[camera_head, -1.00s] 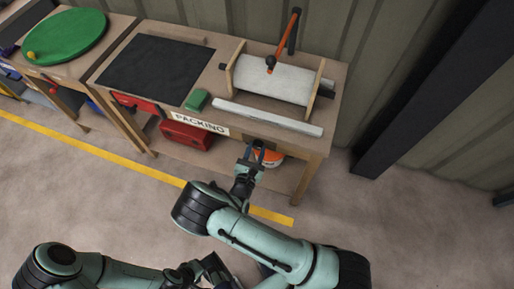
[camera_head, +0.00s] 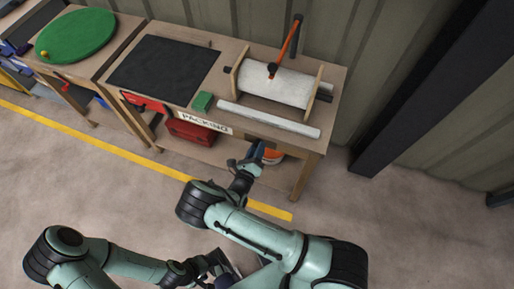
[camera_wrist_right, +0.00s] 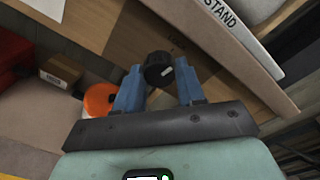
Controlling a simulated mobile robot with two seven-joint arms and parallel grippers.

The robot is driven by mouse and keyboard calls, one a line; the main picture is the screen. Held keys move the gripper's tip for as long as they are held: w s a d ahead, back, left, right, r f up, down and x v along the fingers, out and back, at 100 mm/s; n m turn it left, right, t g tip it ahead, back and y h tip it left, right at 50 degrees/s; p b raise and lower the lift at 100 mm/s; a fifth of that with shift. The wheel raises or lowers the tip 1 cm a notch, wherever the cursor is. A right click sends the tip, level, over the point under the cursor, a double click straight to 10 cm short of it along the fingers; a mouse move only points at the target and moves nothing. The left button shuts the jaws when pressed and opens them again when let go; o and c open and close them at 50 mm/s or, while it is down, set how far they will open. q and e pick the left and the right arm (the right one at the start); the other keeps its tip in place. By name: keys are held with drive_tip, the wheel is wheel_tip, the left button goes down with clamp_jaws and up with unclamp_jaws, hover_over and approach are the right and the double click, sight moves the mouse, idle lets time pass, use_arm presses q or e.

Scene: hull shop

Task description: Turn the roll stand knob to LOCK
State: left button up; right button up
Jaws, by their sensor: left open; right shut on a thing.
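The black round knob (camera_wrist_right: 158,68) of the roll stand is on the wooden bench front, with a short white mark on its face. In the head view my right gripper (camera_head: 257,153) is at the bench's front edge and hides the knob. The roll stand (camera_head: 275,83) holds a white roll on the bench top. My left gripper (camera_head: 226,268) is open and low in the picture, away from the bench.
A green block (camera_head: 202,101) and a dark mat (camera_head: 163,68) lie on top. Free floor (camera_head: 90,180) lies in front.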

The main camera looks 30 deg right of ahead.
drive_tip(key=shift+n+p, duration=0.3)
drive_tip(key=shift+n, duration=0.7)
drive_tip(key=o, duration=1)
drive_tip(key=shift+o, duration=0.2)
drive_tip(key=shift+a, duration=0.1)
drive_tip(key=v, duration=1.3)
drive_tip(key=shift+s+a, duration=0.1)
